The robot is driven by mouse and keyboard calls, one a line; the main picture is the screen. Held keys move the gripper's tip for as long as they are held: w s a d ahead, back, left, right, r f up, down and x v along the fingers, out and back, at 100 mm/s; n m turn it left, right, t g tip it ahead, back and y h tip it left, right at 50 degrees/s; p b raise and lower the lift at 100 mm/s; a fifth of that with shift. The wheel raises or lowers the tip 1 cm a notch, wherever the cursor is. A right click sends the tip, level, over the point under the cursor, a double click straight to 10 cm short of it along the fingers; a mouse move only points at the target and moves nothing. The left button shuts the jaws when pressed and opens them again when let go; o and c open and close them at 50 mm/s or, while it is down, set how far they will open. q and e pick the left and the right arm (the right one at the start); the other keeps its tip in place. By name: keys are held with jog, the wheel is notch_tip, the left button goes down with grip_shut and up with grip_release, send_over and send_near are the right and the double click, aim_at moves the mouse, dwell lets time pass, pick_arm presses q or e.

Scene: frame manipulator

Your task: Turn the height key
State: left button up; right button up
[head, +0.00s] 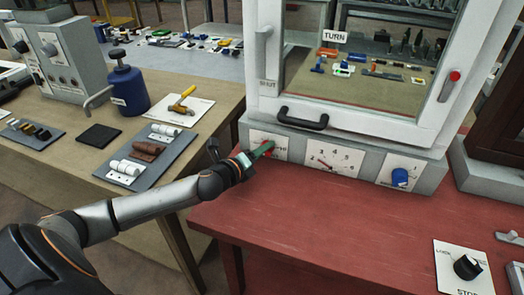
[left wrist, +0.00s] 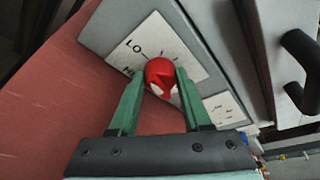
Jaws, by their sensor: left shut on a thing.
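The height key is a red knob (left wrist: 160,74) on a white plate (left wrist: 128,36) marked "LO" and, partly hidden, what looks like "HI". In the left wrist view it sits between the green fingers of my left gripper (left wrist: 161,88), which is shut on it. In the head view my left gripper (head: 262,151) reaches the left plate (head: 257,137) on the front of the grey machine base (head: 306,150). There the gripper mostly hides the knob. My right gripper is not in view.
Right of the key are a scale plate (head: 335,164) with a red pointer and a blue knob (head: 399,177). A black handle (head: 302,118) juts out above on the white-framed door. The red table (head: 330,235) is clear in front. A black knob (head: 467,267) sits at lower right.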

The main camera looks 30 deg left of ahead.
pick_arm(q)
grip_shut()
